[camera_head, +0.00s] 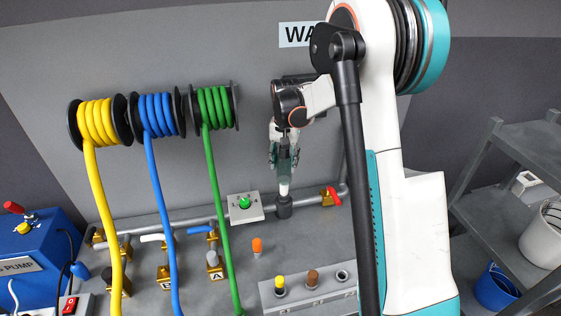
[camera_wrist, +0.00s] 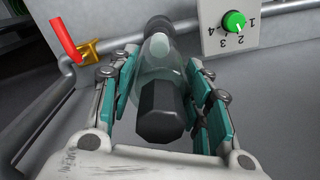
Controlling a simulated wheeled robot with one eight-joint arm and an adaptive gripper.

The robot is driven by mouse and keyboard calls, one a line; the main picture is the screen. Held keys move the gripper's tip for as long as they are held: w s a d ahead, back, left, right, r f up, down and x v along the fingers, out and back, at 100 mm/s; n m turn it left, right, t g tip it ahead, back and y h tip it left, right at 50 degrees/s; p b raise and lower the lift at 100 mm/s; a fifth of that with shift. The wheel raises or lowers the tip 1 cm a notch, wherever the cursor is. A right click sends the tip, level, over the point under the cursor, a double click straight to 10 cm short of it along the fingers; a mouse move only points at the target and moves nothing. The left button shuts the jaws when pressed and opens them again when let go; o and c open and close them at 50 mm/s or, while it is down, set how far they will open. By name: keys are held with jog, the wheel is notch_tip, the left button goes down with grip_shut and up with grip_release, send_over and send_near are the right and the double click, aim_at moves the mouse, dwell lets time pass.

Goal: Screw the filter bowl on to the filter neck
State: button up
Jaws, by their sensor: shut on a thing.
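My gripper (camera_head: 284,150) points down at the wall pipe, and its teal finger pads are closed around the filter bowl. In the wrist view the filter bowl (camera_wrist: 160,80) is clear with a black hexagonal end facing the camera, between the pads of my gripper (camera_wrist: 165,92). The filter neck (camera_head: 284,207) is a dark fitting on the pipe, right below the gripper; its dark top also shows in the wrist view (camera_wrist: 158,24). The bowl lines up with the neck and its far end is at it. I cannot tell whether the threads are engaged.
A dial plate (camera_head: 246,206) with a green knob, set near 2, is left of the neck. A red valve handle (camera_head: 331,196) is to its right. Yellow, blue and green hoses (camera_head: 214,180) hang at left. A block with several sockets (camera_head: 312,290) stands in front.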

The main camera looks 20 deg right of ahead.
aim_at(284, 182)
jog(key=shift+f+b, duration=0.15)
jog(key=shift+b, duration=0.15)
jog(key=shift+f+b, duration=2.6)
jog(key=shift+f, duration=1.05)
jog(key=shift+f+b, duration=0.9)
jog(key=shift+f, duration=0.15)
jog(key=m, duration=0.5)
jog(key=shift+b, duration=0.4)
jog(key=shift+m, duration=0.7)
jog(key=m, duration=0.3)
jog(key=shift+m+b, duration=0.4)
